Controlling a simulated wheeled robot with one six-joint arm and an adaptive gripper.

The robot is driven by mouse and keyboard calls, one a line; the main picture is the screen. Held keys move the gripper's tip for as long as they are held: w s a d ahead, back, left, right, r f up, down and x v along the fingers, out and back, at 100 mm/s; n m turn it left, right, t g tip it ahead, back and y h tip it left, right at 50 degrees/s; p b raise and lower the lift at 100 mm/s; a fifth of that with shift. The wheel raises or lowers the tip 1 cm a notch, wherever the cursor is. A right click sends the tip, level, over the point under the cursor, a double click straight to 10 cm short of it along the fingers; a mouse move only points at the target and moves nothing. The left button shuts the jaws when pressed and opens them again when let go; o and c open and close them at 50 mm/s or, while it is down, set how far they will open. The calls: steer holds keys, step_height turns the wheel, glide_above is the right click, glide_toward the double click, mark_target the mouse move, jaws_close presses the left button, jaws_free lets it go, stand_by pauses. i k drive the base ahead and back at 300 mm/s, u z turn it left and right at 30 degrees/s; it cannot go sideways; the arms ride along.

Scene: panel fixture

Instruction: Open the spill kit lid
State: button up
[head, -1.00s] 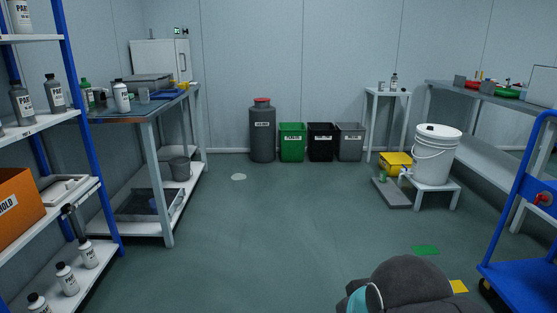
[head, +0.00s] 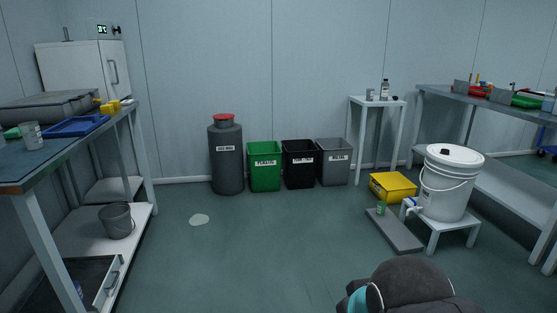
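A low yellow box (head: 393,187) with a dark label, likely the spill kit, sits on the floor at the right, behind the white bucket's stand. Its label is too small to read. Its top appears closed, and the bucket and stand are close to its right front side. My gripper is not in view; only a dark grey rounded part of my own arm shows at the bottom edge.
A white bucket (head: 449,184) with a tap stands on a low white stand (head: 454,224). A flat grey platform (head: 394,230) lies in front of the yellow box. A pale puddle (head: 199,220) lies left. Workbenches flank both sides; the middle floor is clear.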

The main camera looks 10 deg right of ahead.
mark_target(393, 181)
steer(key=z, duration=0.15)
steer(key=i, duration=1.9)
steer(key=z, duration=0.4)
steer(key=i, duration=2.6)
steer(key=z, duration=0.1)
